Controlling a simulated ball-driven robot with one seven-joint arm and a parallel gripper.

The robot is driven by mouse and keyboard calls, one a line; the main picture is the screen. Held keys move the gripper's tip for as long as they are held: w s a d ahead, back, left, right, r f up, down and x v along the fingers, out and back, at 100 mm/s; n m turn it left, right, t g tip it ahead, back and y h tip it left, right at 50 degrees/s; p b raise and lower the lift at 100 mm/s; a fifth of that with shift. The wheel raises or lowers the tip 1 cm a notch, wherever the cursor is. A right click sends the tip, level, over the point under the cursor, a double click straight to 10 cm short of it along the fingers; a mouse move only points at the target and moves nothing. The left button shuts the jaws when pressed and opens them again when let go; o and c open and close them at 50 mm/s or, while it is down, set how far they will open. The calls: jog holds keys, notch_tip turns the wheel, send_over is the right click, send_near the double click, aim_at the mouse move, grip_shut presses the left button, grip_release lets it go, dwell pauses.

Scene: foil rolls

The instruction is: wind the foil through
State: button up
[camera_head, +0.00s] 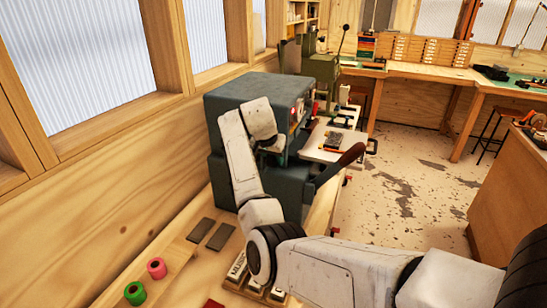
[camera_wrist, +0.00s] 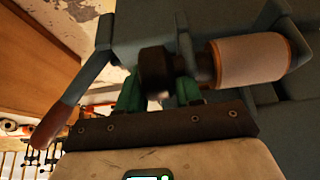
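The grey-green machine (camera_head: 262,92) stands on the bench along the left wall, with a brown-handled lever (camera_head: 352,154) at its right. In the wrist view the lever's handle (camera_wrist: 55,122) hangs at the left. A pale roll with copper-coloured ends (camera_wrist: 252,60) is mounted on the machine at the right. A dark round knob (camera_wrist: 155,68) sits left of the roll. My gripper (camera_wrist: 157,92) has its two green fingertips apart, one on each side of the knob. Whether they touch it is unclear.
A pink roll (camera_head: 157,268) and a green roll (camera_head: 135,293) stand on the bench at the lower left. Two flat grey pieces (camera_head: 211,233) lie nearby. The floor (camera_head: 400,200) at the right is open.

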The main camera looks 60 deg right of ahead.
jog(key=shift+o, duration=1.3)
jog(key=b+v, duration=0.2)
jog(key=v, duration=0.8)
jog(key=shift+a+r+b, duration=0.2)
jog(key=shift+r+b, duration=0.1)
jog(key=shift+r, duration=0.05)
